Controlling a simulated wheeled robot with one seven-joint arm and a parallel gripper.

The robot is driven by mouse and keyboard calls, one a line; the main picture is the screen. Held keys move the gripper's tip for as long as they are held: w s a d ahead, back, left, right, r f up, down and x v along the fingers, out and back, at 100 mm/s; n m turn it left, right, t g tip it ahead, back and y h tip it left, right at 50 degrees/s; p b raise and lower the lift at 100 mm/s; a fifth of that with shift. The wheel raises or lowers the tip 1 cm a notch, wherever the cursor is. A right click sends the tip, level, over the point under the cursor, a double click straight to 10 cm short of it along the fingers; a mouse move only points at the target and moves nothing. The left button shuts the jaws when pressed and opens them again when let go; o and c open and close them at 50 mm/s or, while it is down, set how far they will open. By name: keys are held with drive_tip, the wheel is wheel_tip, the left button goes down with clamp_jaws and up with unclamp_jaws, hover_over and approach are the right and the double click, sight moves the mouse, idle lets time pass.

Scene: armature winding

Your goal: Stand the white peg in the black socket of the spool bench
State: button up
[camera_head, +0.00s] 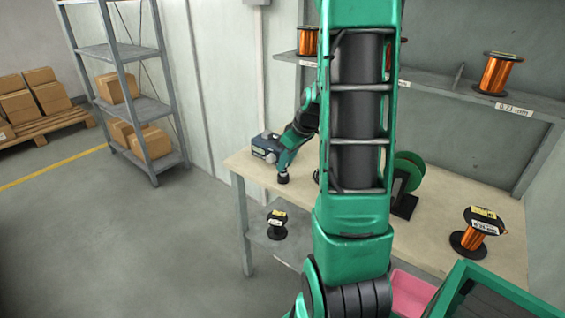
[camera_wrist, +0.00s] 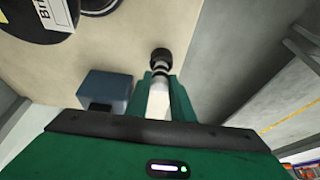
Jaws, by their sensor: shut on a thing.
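My gripper (camera_wrist: 161,86) is shut on the white peg (camera_wrist: 158,102), which shows between its green fingers in the wrist view. The black socket (camera_wrist: 162,56) shows just beyond the fingertips, in line with the peg, with a grey metallic band between them. I cannot tell whether the peg's end is inside the socket. In the head view my gripper (camera_head: 285,164) points down over the left part of the spool bench (camera_head: 248,168), close above the black socket (camera_head: 283,179). The peg cannot be made out in that view.
A blue-grey box (camera_head: 266,147) stands beside my gripper; it also shows in the wrist view (camera_wrist: 106,92). A green spool (camera_head: 410,165) and a copper spool (camera_head: 475,231) stand farther right. A shelf (camera_head: 440,84) runs above the bench. My arm hides the bench's middle.

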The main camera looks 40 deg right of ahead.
drive_tip(key=shift+f, duration=0.65)
drive_tip(key=o, duration=1)
drive_tip(key=shift+r, duration=0.1)
drive_tip(key=v, duration=1)
drive_tip(key=shift+s+r, duration=0.1)
drive_tip(key=shift+r, duration=0.1)
drive_tip(key=s+a+m+g, duration=0.1)
drive_tip(key=s+a+m, duration=0.1)
drive_tip(key=s+a, duration=0.3)
drive_tip(key=s+a+m+g, duration=0.2)
drive_tip(key=s+a+m, duration=0.1)
drive_tip(key=s+a, duration=0.3)
drive_tip(key=s+a+m+g, duration=0.1)
drive_tip(key=s+a+m, duration=0.2)
drive_tip(key=s, duration=0.6)
drive_tip(key=shift+s+a+r+g, duration=0.1)
drive_tip(key=shift+s+a+g, duration=0.05)
drive_tip(key=shift+a, duration=0.5)
drive_tip(key=shift+s+a+g, duration=0.15)
drive_tip(key=shift+s+a, duration=0.05)
drive_tip(key=shift+a, duration=0.4)
